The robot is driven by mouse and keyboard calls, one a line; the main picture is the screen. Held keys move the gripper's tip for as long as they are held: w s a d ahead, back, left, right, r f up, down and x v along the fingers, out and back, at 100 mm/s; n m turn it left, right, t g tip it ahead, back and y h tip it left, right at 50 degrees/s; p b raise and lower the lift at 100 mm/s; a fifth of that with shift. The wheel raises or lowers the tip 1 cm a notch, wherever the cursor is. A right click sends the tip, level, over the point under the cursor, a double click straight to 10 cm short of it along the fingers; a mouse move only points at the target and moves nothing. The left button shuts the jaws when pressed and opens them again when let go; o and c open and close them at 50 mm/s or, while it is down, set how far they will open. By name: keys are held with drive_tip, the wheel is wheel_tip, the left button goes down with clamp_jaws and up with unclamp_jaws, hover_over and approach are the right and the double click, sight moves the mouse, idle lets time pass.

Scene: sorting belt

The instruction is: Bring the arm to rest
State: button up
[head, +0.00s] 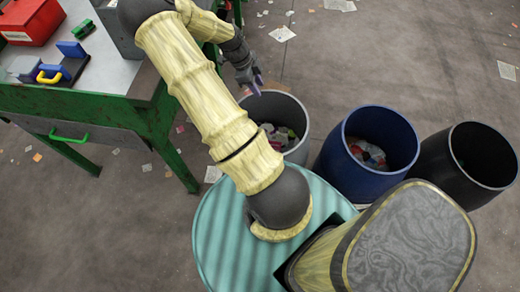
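My arm reaches up from my base toward the top of the head view, then bends down to the right. My gripper (254,85) points down near the back rim of the grey bin (304,145). It is small and dark in this view, with a purplish patch at its tip. I cannot tell whether its fingers are open or shut, or whether the patch is a held thing.
A blue bin (325,160) and a black bin (437,167) stand right of the grey bin. Litter lies inside the grey and blue bins. A green-framed workbench (110,75) at left carries a red toolbox (30,20). Paper scraps (282,34) dot the floor.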

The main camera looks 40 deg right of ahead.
idle(0.4)
drive_tip(key=s+a+r+n+t+y+p, duration=0.1)
drive_tip(key=s+a+r+n+t+p, duration=0.2)
drive_tip(key=a+r+n, duration=0.9)
drive_tip(key=s+a+r+n+t+y+p, duration=0.1)
drive_tip(key=s+a+r+n+t+p, duration=0.2)
drive_tip(key=a+r+n, duration=0.9)
drive_tip(key=s+a+n+p, duration=0.1)
drive_tip(key=a+n, duration=0.1)
drive_tip(key=n, duration=0.2)
drive_tip(key=shift+a+r+y, duration=0.3)
drive_tip(key=shift+a+y, duration=0.05)
drive_tip(key=shift+y, duration=0.05)
drive_tip(key=shift+s, duration=0.1)
